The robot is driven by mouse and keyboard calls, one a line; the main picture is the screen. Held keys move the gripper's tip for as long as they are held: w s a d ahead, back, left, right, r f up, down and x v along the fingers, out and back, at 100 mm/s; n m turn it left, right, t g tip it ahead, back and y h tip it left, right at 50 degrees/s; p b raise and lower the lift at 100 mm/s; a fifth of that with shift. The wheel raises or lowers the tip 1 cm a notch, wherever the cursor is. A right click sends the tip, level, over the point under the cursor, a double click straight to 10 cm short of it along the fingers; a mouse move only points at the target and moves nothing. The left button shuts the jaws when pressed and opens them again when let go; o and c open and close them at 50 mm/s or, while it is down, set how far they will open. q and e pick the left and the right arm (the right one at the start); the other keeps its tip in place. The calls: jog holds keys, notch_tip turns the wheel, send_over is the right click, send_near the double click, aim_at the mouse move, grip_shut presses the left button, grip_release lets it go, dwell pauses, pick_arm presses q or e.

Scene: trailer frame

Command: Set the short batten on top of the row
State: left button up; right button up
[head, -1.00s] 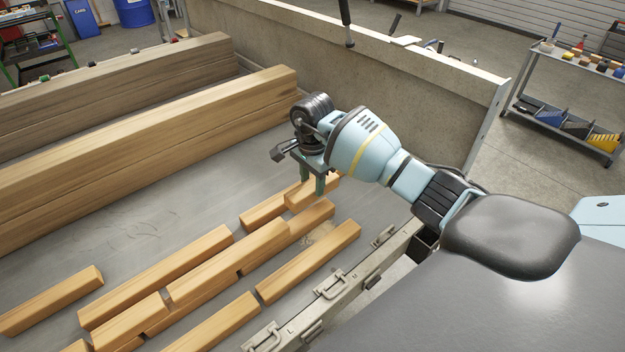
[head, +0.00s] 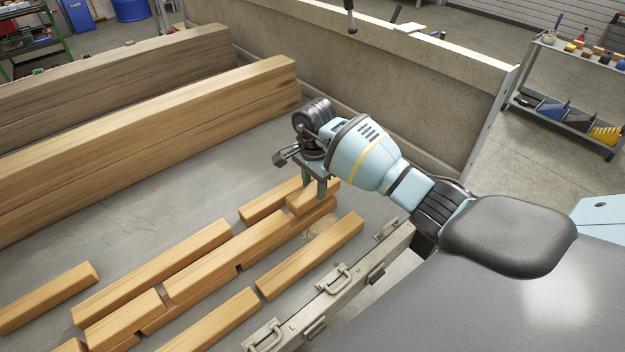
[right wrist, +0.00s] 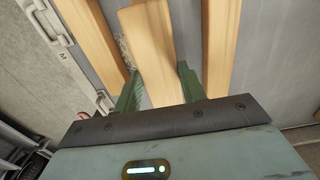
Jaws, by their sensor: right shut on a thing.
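My right gripper (head: 314,188) is shut on the short batten (head: 311,201), which also shows between the green fingers in the right wrist view (right wrist: 150,50). The short batten is over the far right end of the middle row (head: 327,208), roughly in line with it. I cannot tell whether it touches the row or hangs just above. A longer batten (head: 225,258) lies on the row's middle, and another short piece (head: 125,318) lies on its near left end. My left gripper is not in view.
Single battens lie on both sides of the row (head: 155,270) (head: 310,255). Thick stacked beams (head: 150,140) stand behind to the left. The trailer's end wall (head: 400,100) rises beyond the gripper, and its latched side edge (head: 340,285) runs close on the right.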

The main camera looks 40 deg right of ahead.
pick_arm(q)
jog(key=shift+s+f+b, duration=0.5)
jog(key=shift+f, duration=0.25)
pick_arm(e)
jog(key=shift+f, duration=1.3)
jog(key=o, duration=1.1)
jog(key=shift+o, duration=0.2)
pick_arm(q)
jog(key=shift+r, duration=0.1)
pick_arm(e)
jog(key=shift+r, duration=3.95)
